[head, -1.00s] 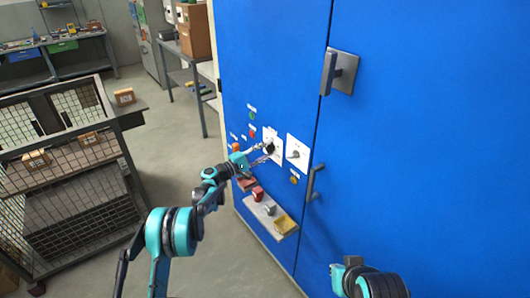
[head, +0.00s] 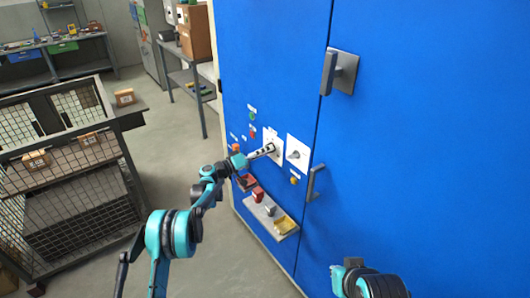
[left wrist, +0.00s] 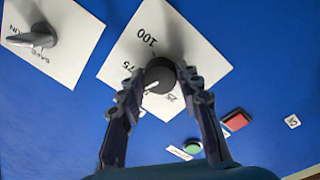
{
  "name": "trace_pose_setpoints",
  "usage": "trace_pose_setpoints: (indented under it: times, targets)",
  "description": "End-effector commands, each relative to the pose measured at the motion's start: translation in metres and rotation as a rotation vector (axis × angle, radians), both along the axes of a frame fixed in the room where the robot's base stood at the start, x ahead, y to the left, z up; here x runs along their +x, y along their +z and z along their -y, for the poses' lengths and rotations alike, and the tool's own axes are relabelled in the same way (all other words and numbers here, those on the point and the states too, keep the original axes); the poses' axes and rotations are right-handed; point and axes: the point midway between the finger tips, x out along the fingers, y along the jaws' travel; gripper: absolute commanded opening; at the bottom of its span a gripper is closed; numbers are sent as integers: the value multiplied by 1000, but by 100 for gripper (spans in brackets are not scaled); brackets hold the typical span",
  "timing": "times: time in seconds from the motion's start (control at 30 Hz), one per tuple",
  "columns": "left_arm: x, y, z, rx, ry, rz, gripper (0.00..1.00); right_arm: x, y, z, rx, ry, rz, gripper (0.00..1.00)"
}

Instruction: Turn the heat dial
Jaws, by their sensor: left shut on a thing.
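The heat dial (left wrist: 160,74) is a round black knob with a white pointer on a white plate (left wrist: 150,38) marked 25, 75 and 100. The plate also shows in the head view (head: 268,138), where my gripper covers much of the knob. My left gripper (left wrist: 158,88) is shut on the dial, one finger on each side of it. In the head view the left gripper (head: 262,152) reaches the blue cabinet front from the left. Only a part of my right arm shows at the bottom of the head view; its gripper fingers are not visible.
A second white plate with a grey lever switch (left wrist: 40,38) is beside the dial plate. A red button (left wrist: 236,119) and a green button (left wrist: 193,146) are nearby. A small shelf (head: 262,214) with several small items is below. Door handles (head: 314,183) stick out to the right.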

Motion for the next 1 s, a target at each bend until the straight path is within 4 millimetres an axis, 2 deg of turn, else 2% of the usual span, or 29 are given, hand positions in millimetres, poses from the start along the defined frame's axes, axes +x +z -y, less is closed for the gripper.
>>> trace_pose_setpoints:
  times: [0.6,1.0]
  targets:
    - [1,-1,0,315,-3,431,5,0,3,0,0,0,0,0]
    - [1,-2,0,407,-3,557,5,0,3,0,0,0,0,0]
